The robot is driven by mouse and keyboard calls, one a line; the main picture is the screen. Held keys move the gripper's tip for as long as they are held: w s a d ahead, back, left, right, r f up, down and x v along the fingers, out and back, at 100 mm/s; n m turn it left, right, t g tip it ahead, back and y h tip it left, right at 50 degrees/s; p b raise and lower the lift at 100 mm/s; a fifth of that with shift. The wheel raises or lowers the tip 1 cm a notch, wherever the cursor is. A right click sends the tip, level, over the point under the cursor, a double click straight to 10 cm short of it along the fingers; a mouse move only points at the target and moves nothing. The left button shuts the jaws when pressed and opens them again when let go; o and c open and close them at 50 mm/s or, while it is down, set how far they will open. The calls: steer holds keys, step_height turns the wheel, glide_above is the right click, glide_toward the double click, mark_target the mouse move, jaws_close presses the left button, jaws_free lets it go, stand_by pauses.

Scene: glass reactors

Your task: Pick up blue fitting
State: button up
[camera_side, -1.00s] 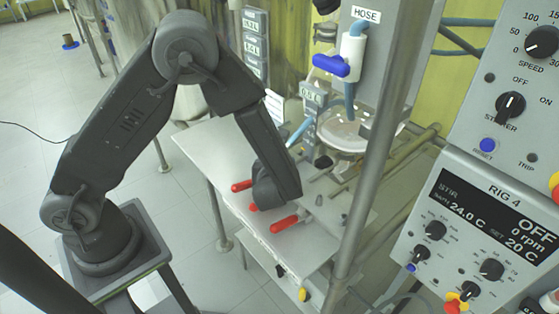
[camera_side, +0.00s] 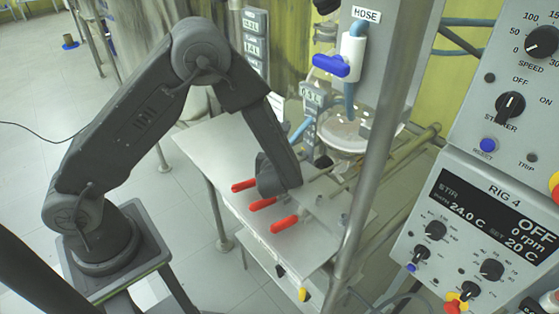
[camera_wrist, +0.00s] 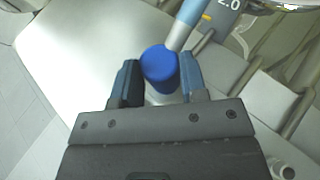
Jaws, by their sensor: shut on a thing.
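The blue fitting (camera_wrist: 159,66) is a short, rounded blue piece. It sits between the two dark fingers of my gripper (camera_wrist: 160,80) in the wrist view. My gripper is shut on it. A light blue tube (camera_wrist: 187,24) runs from beside it toward the top of the wrist view. In the side view, the light blue tube (camera_side: 301,130) shows beyond my wrist. My fingers and the fitting are hidden there behind my own arm.
Several red handles (camera_side: 262,204) lie along the metal bench (camera_side: 215,150) near my wrist. A glass vessel (camera_side: 345,135) stands behind. A steel post (camera_side: 372,170) and the RIG 4 control panel (camera_side: 480,230) are to the right. A blue valve handle (camera_side: 331,66) hangs above.

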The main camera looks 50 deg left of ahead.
steer(key=c, duration=0.4)
steer(key=shift+c, duration=0.2)
steer(key=shift+r, duration=0.45)
step_height(320, 180, up, 3)
steer(key=shift+r, duration=0.2)
steer(key=s+a+r, duration=0.5)
steer(key=a+r, duration=0.2)
steer(key=a, duration=0.1)
steer(key=shift+s+a+r, duration=0.25)
steer(key=shift+a+r, duration=0.1)
steer(key=shift+a, duration=0.05)
